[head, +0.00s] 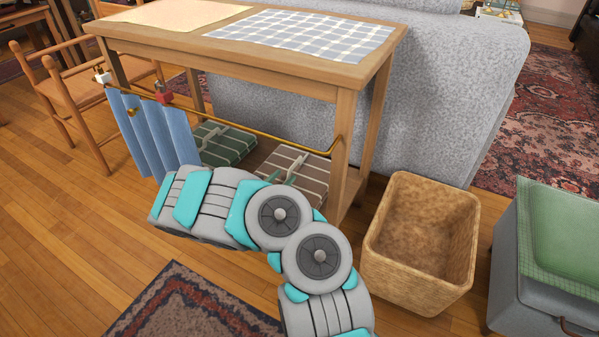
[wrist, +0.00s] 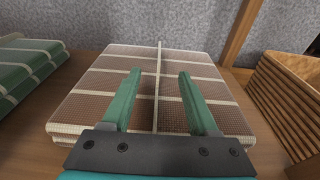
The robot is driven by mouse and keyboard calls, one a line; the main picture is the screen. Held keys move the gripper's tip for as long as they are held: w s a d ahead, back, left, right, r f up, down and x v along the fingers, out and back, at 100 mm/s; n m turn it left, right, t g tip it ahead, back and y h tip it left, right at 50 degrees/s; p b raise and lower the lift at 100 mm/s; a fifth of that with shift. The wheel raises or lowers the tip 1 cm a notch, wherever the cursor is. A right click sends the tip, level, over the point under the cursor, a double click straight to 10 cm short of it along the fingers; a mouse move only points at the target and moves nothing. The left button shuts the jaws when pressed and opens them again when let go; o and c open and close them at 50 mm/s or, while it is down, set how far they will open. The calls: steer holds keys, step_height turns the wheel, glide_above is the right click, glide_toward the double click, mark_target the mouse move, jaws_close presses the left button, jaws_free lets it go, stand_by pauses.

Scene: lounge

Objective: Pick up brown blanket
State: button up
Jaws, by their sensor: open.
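The brown blanket (wrist: 97,92) is folded, with pale stripes, and lies flat on the low wooden shelf of the table. It has a thin pale strip standing up along its middle. In the head view the blanket (head: 297,165) is partly hidden behind my arm. My gripper (wrist: 157,80) is open over the near part of the blanket. Its two green fingers are on either side of the strip, with gaps to it. I cannot tell whether the fingers touch the blanket.
A folded green blanket (head: 226,144) lies to the left on the same shelf (head: 343,190). Blue cloth (head: 150,135) hangs from a brass rail (head: 262,128) at the table's front. A woven basket (head: 384,272) stands right of the table. A grey sofa (head: 440,100) is behind.

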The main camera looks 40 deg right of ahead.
mark_target(292, 168)
steer(key=shift+x, duration=0.8)
steer(key=shift+b+x, duration=0.35)
steer(key=shift+x, duration=2.55)
steer(key=shift+r, duration=0.15)
jaws_close()
